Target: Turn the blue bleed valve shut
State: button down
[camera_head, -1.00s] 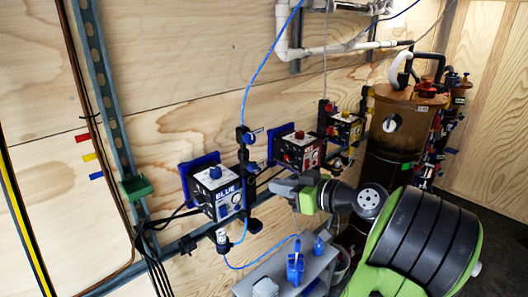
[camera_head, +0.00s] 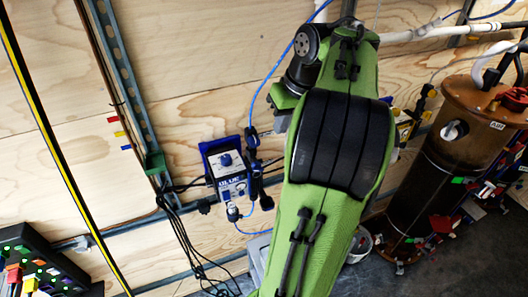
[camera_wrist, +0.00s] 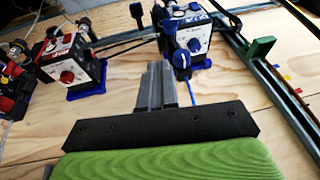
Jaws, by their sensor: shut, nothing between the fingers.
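The blue pump box (camera_head: 230,172) is fixed to the plywood wall, left of my arm in the head view. Dark blue fittings (camera_head: 250,140) stand at its upper right; a blue tube runs up from them. The wrist view shows the box (camera_wrist: 190,38) at top centre with a dark blue handle (camera_wrist: 181,60) in front. I cannot tell for sure which fitting is the bleed valve or how far it is turned. My gripper (camera_wrist: 157,68) is shut and empty, its tips just left of that handle in the picture; contact is unclear. My arm hides much in the head view.
The wrist view shows a red pump box (camera_wrist: 68,62) at left and a green bracket (camera_wrist: 260,50) on a metal rail at right. In the head view, a brown tank (camera_head: 455,160) stands right and a dark panel with coloured parts (camera_head: 35,262) lies lower left.

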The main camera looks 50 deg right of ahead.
aim_at(260, 166)
jog(key=b+x, duration=0.2)
jog(key=x, duration=0.2)
jog(key=a+b+x, duration=0.1)
jog(key=b+x, duration=0.1)
jog(key=x, duration=0.2)
jog(key=b+x, duration=0.2)
jog(key=x, duration=0.3)
jog(key=shift+s+a+f+b, duration=0.15)
jog(key=shift+s+a+b, duration=0.1)
jog(key=shift+a+b, duration=0.1)
jog(key=shift+d, duration=0.1)
jog(key=shift+w+p, duration=0.2)
jog(key=shift+p, duration=0.45)
